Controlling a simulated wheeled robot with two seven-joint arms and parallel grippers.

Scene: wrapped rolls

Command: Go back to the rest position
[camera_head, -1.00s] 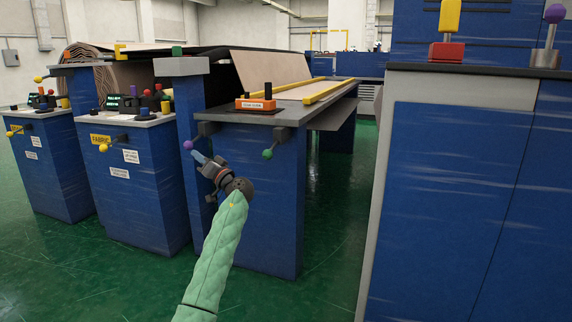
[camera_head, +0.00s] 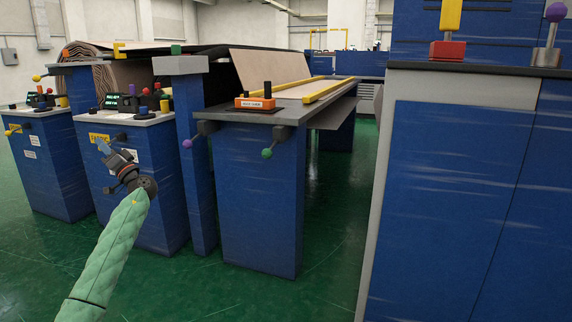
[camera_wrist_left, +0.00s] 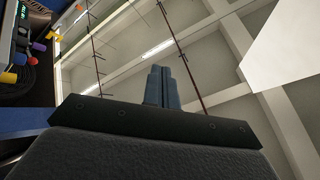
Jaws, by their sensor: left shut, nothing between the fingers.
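My left gripper (camera_head: 102,146) is in the head view at the left, at the end of my green-sleeved arm. It is raised in front of the blue cabinet with the yellow label (camera_head: 99,138). In the left wrist view its fingers (camera_wrist_left: 161,86) are together, pointing up toward the ceiling, with nothing between them. Whether the gripper touches the cabinet cannot be told from the head view. My right gripper is in neither view.
A blue machine table (camera_head: 262,190) with an orange switch box (camera_head: 255,103), a green-knobbed lever and a purple-knobbed lever stands at the centre. A tall blue cabinet (camera_head: 450,200) fills the right. Wrapped rolls (camera_head: 125,82) lie behind at the left. Green floor (camera_head: 335,220) is clear between.

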